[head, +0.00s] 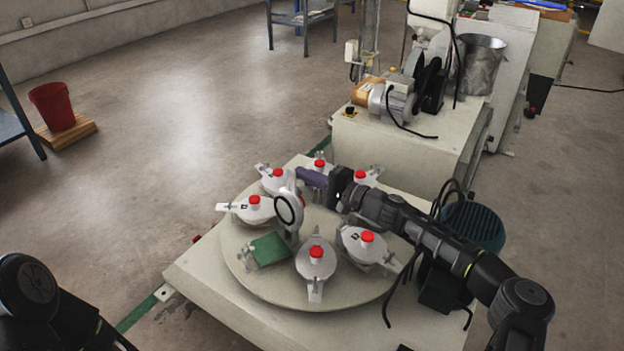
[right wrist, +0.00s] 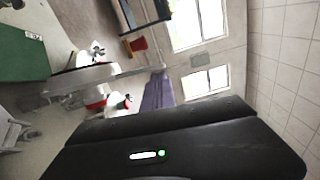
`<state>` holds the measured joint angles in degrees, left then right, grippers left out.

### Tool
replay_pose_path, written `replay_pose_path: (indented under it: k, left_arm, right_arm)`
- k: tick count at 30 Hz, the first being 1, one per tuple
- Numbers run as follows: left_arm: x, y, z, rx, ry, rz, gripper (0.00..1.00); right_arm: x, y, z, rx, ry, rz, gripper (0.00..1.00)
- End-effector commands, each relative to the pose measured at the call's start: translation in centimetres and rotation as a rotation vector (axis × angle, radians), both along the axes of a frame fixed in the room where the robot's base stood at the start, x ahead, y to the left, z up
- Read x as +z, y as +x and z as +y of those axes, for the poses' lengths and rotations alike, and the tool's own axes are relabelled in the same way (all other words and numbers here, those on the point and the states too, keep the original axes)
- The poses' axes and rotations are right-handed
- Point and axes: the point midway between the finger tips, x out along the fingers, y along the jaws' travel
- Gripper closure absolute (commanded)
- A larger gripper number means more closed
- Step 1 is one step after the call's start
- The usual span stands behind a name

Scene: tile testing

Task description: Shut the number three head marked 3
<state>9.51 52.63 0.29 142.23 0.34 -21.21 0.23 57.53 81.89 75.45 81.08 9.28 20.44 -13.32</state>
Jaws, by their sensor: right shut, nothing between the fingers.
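One head on the round turntable (head: 250,285) stands open. Its grey lid (head: 288,210) is tipped upright, with a ring on its face, and a green square tile (head: 268,249) shows beside it. I take this as the number three head, but I cannot read a 3 on it. My right gripper (head: 303,176) has purple fingers, shut and empty, at the upper right edge of the raised lid; I cannot tell whether they touch. The fingers also show in the right wrist view (right wrist: 158,92). My left gripper is out of view; only part of its arm shows at lower left.
Several closed heads with red knobs ring the turntable, including a front one (head: 316,262), a right one (head: 367,247) and a left one (head: 250,207). A motor (head: 393,102) sits on a cabinet behind. A red bucket (head: 53,106) stands far left; the floor between is clear.

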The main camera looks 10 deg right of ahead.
Motion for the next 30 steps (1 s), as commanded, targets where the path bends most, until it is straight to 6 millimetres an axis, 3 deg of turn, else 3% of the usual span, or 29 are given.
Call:
replay_pose_path:
  k: [16, 30]
  left_arm:
    - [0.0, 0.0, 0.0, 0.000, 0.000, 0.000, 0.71]
    - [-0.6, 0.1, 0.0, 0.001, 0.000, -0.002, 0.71]
  right_arm:
    - [0.1, -0.3, 0.4, 0.000, -0.019, -0.010, 1.00]
    - [0.3, -1.6, 2.8, 0.002, -0.160, -0.090, 1.00]
